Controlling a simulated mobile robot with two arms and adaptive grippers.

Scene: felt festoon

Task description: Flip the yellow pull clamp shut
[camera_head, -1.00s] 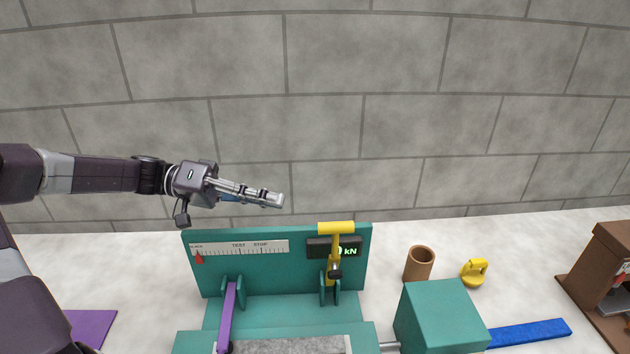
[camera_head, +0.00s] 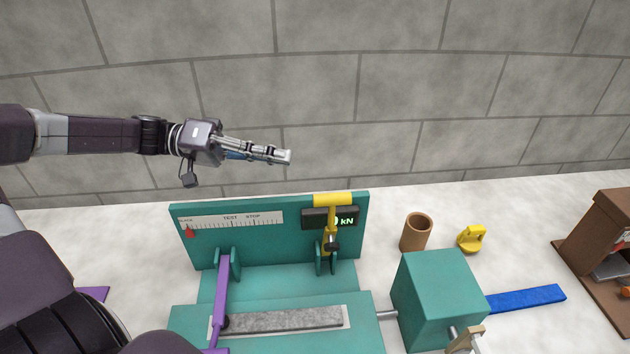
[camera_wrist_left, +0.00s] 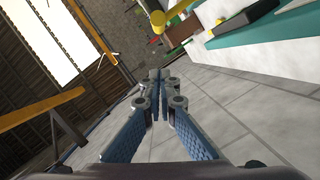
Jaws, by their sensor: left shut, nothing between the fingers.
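The yellow pull clamp (camera_head: 331,222) stands upright at the right of the teal test rig (camera_head: 188,256), its yellow T-shaped handle raised in front of the readout. A purple clamp (camera_head: 223,290) at the rig's left lies lowered, its bar reaching over the end of a grey felt strip (camera_head: 285,319). My left gripper (camera_head: 286,156) is shut and empty, in the air above and left of the yellow handle, apart from it. In the left wrist view the blue-padded fingers (camera_wrist_left: 158,82) meet at their tips with nothing between them. My right gripper is not in view.
A brown cup (camera_head: 416,233) and a small yellow object (camera_head: 471,238) stand on the white table right of the rig. A teal block (camera_head: 438,298), a blue bar (camera_head: 526,299) and a brown stand (camera_head: 598,245) are further right. The stone wall is behind.

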